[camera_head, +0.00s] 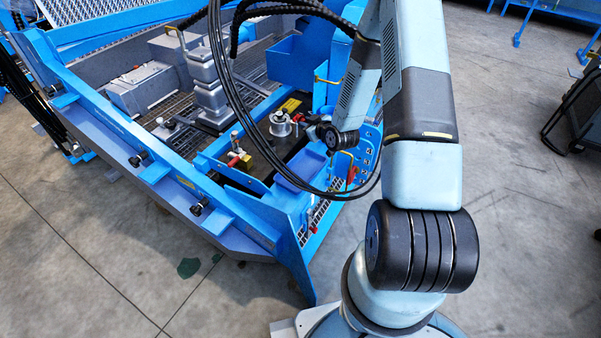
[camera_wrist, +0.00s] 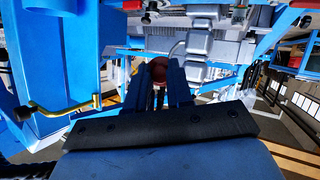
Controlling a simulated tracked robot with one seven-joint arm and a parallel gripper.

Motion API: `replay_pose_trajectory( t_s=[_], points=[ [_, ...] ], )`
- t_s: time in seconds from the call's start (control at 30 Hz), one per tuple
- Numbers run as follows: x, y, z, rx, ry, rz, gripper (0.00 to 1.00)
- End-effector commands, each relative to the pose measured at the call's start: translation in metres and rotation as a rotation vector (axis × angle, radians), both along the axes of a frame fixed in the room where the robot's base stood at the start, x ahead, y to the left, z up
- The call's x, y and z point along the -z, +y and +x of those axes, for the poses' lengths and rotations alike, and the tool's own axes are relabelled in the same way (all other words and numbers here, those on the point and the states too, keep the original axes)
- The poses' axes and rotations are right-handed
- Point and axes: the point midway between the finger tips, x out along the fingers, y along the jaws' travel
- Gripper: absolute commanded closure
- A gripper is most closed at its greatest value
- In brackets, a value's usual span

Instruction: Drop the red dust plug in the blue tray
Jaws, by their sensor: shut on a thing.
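In the wrist view my gripper (camera_wrist: 158,84) is shut on the red dust plug (camera_wrist: 158,71), a dark red round piece between its fingertips. In the head view my gripper (camera_head: 309,121) is small and partly hidden by my arm and hoses. A red spot (camera_head: 298,117) at its tip looks like the plug. A darker blue shallow piece, seemingly the blue tray (camera_head: 301,178), lies at the near edge of the blue frame, below and in front of my gripper. Hoses cross in front of it, and its inside cannot be made out.
A silver cylindrical fitting (camera_head: 281,123) stands on a dark plate close to my gripper. A red-handled valve (camera_head: 237,157) is to its left. A tall blue box (camera_wrist: 60,60) with a yellow handle (camera_wrist: 60,108) stands close on the left in the wrist view.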

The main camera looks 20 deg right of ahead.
Motion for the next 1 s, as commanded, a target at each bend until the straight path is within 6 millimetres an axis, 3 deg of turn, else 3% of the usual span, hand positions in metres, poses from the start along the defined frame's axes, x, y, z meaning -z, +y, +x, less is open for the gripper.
replay_pose_trajectory(
  t_s=[0.4,0.6,1.0],
  points=[
    [0.067,-0.013,-0.032,-0.298,0.007,0.006,1.0],
    [0.081,-0.015,-0.044,-0.371,0.007,0.01,1.0],
    [0.111,-0.016,-0.047,-0.382,0.009,0.01,1.0]
  ],
)
